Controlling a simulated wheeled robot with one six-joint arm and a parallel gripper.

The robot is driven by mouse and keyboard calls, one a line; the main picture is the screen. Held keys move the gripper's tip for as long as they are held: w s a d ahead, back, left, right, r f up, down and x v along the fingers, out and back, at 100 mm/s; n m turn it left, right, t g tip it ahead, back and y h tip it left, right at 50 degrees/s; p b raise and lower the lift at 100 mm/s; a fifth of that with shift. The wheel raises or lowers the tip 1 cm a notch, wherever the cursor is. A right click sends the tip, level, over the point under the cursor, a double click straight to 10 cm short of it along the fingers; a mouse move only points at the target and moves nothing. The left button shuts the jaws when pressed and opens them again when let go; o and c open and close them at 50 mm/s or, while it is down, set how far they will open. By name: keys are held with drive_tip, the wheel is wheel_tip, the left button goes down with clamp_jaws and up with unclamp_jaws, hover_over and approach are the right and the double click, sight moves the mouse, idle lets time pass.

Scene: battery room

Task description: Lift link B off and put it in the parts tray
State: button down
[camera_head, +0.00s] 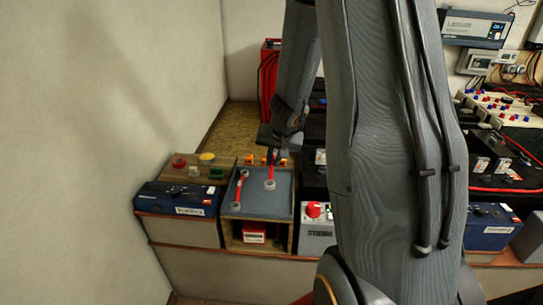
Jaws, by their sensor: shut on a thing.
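My gripper (275,154) is at the centre, pointing down over a grey-blue tray-like surface (281,204) on a wooden box. It is shut on a red link (271,172), whose lower end has a pale ring. The link hangs upright or nearly so over the surface; I cannot tell whether its end touches. A second red link (241,190) with ringed ends lies on the left of the same surface. No letter is readable on either link, so I cannot tell which is B. My arm hides much of the right middle.
Left of the box stands a dark blue battery (177,205), with a wooden board (195,172) of coloured buttons behind it. A grey unit with a red knob (314,210) stands to the right. Black batteries and red cables (497,185) fill the right bench. A wall bounds the left.

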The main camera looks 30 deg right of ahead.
drive_tip(key=shift+w+d, duration=0.1)
drive_tip(key=shift+d, duration=0.1)
wheel_tip(320, 180, down, 2)
drive_tip(key=shift+f+b, duration=0.1)
drive_tip(key=shift+b, duration=1.15)
wheel_tip(320, 180, down, 5)
drive_tip(key=b, duration=0.6)
drive_tip(key=shift+f, duration=0.2)
wheel_tip(320, 180, down, 2)
drive_tip(key=b, duration=0.3)
drive_tip(key=shift+f+b, duration=0.25)
drive_tip(key=shift+b, duration=0.05)
drive_tip(key=shift+f+b, duration=0.3)
drive_tip(key=shift+b, duration=0.15)
drive_tip(key=c, duration=1.7)
unclamp_jaws()
drive_tip(key=shift+o, duration=0.4)
